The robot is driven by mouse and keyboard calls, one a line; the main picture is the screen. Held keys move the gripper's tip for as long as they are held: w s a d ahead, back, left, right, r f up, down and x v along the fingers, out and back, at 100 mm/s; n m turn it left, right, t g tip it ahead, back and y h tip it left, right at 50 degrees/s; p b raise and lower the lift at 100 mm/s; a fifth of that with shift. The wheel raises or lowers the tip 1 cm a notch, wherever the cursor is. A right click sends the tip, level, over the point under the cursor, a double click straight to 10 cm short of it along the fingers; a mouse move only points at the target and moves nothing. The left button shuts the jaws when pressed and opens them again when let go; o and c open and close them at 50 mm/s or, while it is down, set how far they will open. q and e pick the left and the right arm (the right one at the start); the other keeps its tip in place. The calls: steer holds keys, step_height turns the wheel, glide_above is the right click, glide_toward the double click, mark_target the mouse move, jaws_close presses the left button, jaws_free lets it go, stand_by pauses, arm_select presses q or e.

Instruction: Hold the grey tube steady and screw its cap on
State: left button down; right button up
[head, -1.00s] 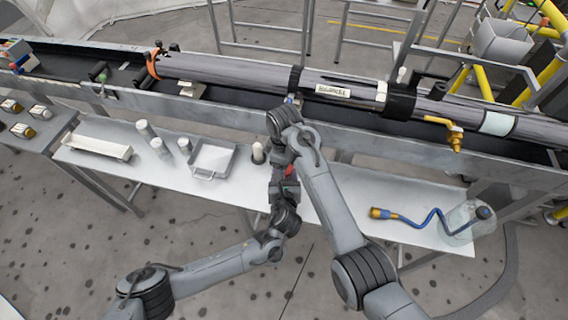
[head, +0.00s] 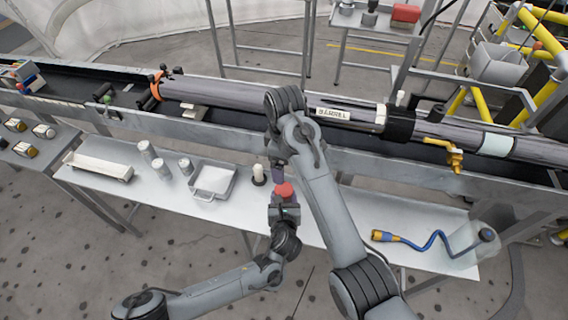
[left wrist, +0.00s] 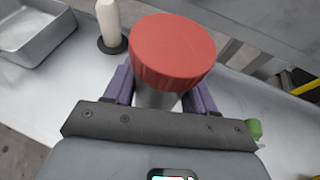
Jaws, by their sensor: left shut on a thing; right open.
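My left gripper (left wrist: 160,92) is shut on the grey tube (left wrist: 154,98), its two purple fingers on either side of it. The red cap (left wrist: 172,50) sits on the tube's top end; how tightly cannot be told. In the head view the red cap (head: 284,190) shows above the left gripper, in front of the white table. My right gripper (head: 279,172) is open and empty, pointing down just behind and above the cap. Its fingers are small and partly hidden by my right arm. It does not show in the left wrist view.
The white table (head: 228,212) holds a grey tray (head: 212,182), a white cylinder on a dark base (head: 258,174), several pale cylinders and a blue hose (head: 430,244). A long barrel (head: 235,92) lies in the trough behind. Open floor lies in front.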

arm_select(q)
steer(key=shift+c, duration=1.4)
jaws_free()
steer(key=shift+s+r, duration=0.1)
steer(key=shift+s, duration=0.05)
steer(key=shift+s+d+r+p, duration=0.1)
steer(key=shift+s+r+p, duration=0.05)
steer(key=shift+s+p, duration=0.15)
steer(key=p+v, duration=0.4)
steer(key=v, duration=0.6)
steer(key=shift+p, duration=0.3)
